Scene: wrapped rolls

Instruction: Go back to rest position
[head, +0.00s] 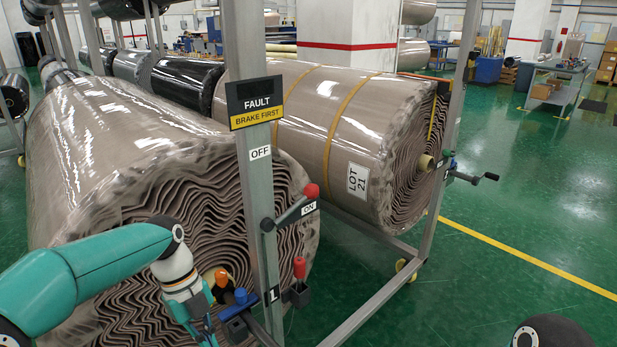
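My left arm (95,275) comes in from the left, teal with a pale wrist (188,295) that points down in front of the near wrapped roll. The wrist runs off the bottom edge, and my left gripper is not visible. At the bottom right only a dark rounded part of my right arm (552,332) shows; my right gripper is out of view. The near roll (95,150) is brown, wrapped in clear film, with wavy layers at its end. A second roll (320,120) has yellow straps and a "LOT 21" label (357,180).
A red handle (299,268), blue lever (240,298) and orange knob (221,278) sit close to my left wrist.

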